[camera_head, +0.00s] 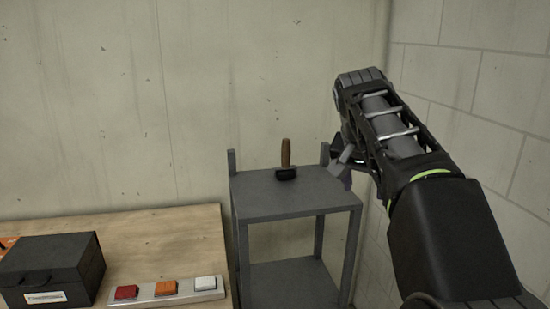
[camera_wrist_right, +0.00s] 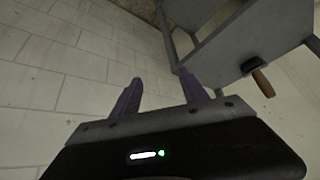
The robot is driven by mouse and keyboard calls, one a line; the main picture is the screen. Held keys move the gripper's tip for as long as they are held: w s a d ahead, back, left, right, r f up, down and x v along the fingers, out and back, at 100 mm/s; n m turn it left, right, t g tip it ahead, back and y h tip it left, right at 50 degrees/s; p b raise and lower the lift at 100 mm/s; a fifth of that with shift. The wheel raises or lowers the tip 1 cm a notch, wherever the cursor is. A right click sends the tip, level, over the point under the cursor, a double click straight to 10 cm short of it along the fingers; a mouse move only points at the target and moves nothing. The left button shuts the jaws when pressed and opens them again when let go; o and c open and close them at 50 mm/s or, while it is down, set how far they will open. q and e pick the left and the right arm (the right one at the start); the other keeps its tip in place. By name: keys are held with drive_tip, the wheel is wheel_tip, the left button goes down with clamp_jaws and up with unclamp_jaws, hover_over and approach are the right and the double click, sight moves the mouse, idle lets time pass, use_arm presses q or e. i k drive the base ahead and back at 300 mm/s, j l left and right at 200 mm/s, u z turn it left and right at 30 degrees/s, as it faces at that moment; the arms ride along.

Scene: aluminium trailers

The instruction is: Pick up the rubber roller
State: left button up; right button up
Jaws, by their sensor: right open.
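The rubber roller (camera_head: 286,162) stands on the top shelf of a grey metal stand, its black roller head down and its brown wooden handle pointing up. It also shows in the right wrist view (camera_wrist_right: 258,76), at the upper right, away from the fingers. My right gripper (camera_head: 345,160) is beside the right edge of the stand, to the right of the roller and apart from it; my arm partly hides it. In the right wrist view its two fingers (camera_wrist_right: 160,98) are spread with nothing between them. My left gripper is not in view.
The grey stand (camera_head: 290,205) has corner posts rising at its back left and back right. A wooden table (camera_head: 165,240) at left holds a black case (camera_head: 55,268) and a strip with red, orange and white blocks (camera_head: 166,290). Walls close off the back and right.

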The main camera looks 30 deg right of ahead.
sight(285, 172)
drive_tip(key=i, duration=1.15)
drive_tip(key=k+l, duration=0.1)
drive_tip(key=l, duration=0.25)
drive_tip(key=k+l, duration=0.15)
drive_tip(key=l, duration=0.25)
drive_tip(key=u, duration=0.05)
